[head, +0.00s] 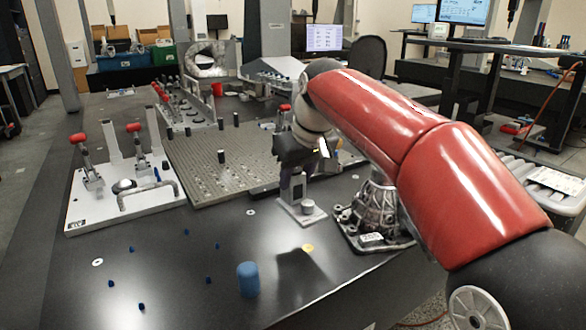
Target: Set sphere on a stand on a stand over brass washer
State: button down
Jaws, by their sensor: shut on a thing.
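The brass washer (308,248) lies flat on the dark table, in front of a small grey stand. My gripper (308,160) is above the table, behind and above the washer and apart from it. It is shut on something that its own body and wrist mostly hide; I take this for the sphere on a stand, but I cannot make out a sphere. A dark shadow falls on the table just beside and in front of the washer.
A grey stand with an upright post (298,188) is just below my gripper. A ribbed metal casting (375,212) stands to its right. A blue cylinder (247,279) and pale washers (97,262) lie nearer. A fixture plate with red-handled clamps (78,222) is left.

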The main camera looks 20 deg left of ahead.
aim_at(299, 205)
jog(key=shift+f+b, duration=3.25)
jog(key=shift+f, duration=0.3)
jog(key=shift+s+d, duration=0.25)
jog(key=shift+f, duration=0.25)
jog(key=c, duration=0.8)
grip_release()
jog(key=shift+f, duration=0.1)
jog(key=shift+c, duration=0.2)
jog(key=p+v, duration=0.1)
jog(key=v, duration=0.7)
